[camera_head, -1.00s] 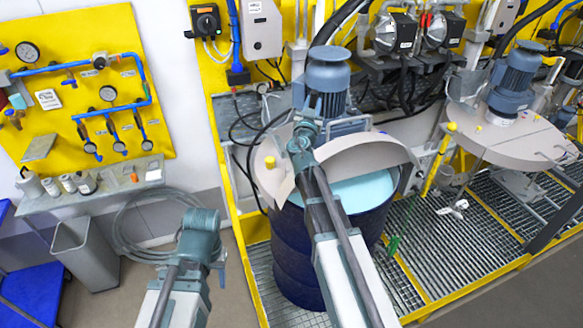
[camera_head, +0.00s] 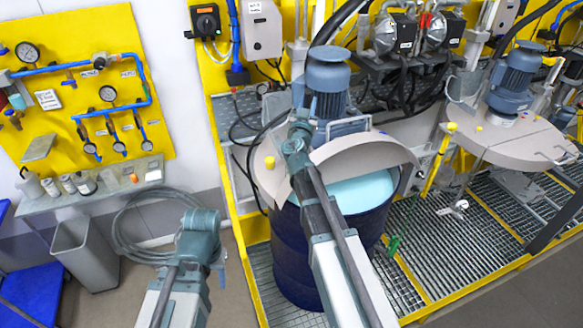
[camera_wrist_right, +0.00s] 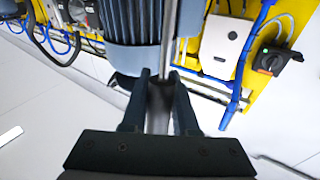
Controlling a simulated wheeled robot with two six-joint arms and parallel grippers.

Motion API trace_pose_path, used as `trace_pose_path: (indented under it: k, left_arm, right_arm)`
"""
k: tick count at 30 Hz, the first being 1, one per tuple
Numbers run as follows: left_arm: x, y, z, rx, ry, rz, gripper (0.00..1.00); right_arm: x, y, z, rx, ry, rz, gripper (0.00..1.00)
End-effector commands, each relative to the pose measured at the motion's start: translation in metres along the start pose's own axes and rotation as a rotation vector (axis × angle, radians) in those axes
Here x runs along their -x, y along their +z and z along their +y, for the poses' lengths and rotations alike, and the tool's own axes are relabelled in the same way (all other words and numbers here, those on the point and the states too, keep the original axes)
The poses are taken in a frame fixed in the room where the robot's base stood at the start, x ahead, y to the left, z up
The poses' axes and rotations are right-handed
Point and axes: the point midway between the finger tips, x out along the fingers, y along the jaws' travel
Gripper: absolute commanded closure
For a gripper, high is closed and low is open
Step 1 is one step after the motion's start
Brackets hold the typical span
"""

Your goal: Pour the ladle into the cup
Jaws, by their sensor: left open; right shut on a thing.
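My right gripper (camera_wrist_right: 160,84) shows as two dark fingers in the right wrist view. It is shut on a grey metal shaft (camera_wrist_right: 159,108), which I take to be the ladle's handle. The ladle's bowl is not visible. In the head view my right arm reaches over the blue drum (camera_head: 290,255), with its wrist by the half-open lid. My left gripper (camera_head: 202,224) is at the lower left of the head view, open, in front of the wall shelf and left of the drum. I cannot pick out the cup with certainty.
The drum holds pale blue liquid (camera_head: 360,188) under a beige lid (camera_head: 355,152), with a blue motor (camera_head: 328,80) above. A shelf (camera_head: 120,188) with small bottles, a grey bin (camera_head: 85,255) and a coiled hose (camera_head: 130,232) are at left. A second lid (camera_head: 510,140) is at right.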

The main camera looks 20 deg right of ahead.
Motion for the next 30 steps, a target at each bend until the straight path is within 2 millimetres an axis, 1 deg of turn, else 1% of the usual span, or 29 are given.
trace_pose_path:
  k: [30]
  left_arm:
    - [-0.001, 0.000, 0.000, -0.001, 0.000, 0.000, 0.50]
  right_arm:
    - [0.004, -0.003, -0.015, 0.066, -0.009, 0.019, 1.00]
